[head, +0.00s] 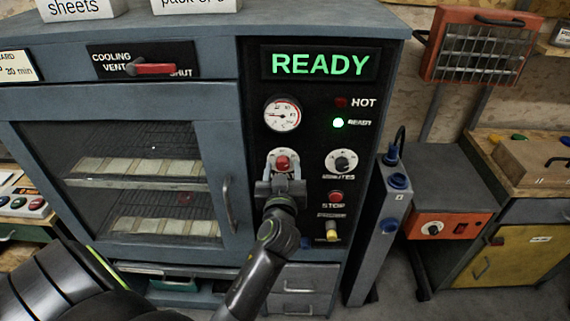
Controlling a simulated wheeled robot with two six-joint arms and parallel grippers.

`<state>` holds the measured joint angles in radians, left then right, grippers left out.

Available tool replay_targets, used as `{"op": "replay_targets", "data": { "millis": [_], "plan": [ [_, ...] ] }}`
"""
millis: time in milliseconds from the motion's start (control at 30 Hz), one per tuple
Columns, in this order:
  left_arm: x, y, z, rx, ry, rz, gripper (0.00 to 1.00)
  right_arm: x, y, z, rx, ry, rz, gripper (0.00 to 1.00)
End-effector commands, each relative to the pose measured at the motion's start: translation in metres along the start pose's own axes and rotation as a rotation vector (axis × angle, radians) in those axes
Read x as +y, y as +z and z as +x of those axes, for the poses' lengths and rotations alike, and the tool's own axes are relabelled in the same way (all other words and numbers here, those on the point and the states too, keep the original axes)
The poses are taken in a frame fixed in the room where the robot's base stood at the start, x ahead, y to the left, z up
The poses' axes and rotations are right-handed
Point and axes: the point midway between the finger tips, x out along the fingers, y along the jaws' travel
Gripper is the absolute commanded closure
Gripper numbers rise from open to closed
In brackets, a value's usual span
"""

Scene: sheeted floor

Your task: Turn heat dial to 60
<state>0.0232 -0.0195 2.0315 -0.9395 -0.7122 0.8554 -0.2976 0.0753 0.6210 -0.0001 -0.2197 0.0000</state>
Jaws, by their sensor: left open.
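The heat dial is a red knob (283,161) on a pale round scale, on the oven's black control panel (254,215). My left gripper (281,175) is open, with its fingers at the lower sides of the red knob. I cannot tell whether they touch it. The gripper covers the dial's label and the lower part of its scale, and the dial's setting is too small to read. My right gripper is not in view.
Beside the heat dial is a black minutes dial (341,161), with a red stop button (336,196) below it. A round gauge (283,114) sits above. The oven door handle (229,205) stands out to the left.

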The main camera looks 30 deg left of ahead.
Motion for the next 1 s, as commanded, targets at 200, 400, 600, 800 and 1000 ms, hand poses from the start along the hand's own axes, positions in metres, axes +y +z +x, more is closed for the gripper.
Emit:
{"op": "replay_targets", "data": {
  "millis": [200,400,600,800,1000],
  "plan": [
    [0.0,0.0,0.0,0.0,0.0,0.0,0.48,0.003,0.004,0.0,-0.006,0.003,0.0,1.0],
    [0.0,0.0,0.0,0.0,0.0,0.0,0.73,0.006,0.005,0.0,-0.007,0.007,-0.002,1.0],
    [0.0,0.0,0.0,0.0,0.0,0.0,0.93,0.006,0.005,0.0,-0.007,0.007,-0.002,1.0],
    [0.0,0.001,0.0,0.001,0.0,-0.022,0.93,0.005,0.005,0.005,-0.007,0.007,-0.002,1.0],
    [0.0,0.004,0.0,0.003,0.001,-0.109,0.93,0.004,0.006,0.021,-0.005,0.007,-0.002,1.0]
  ]
}}
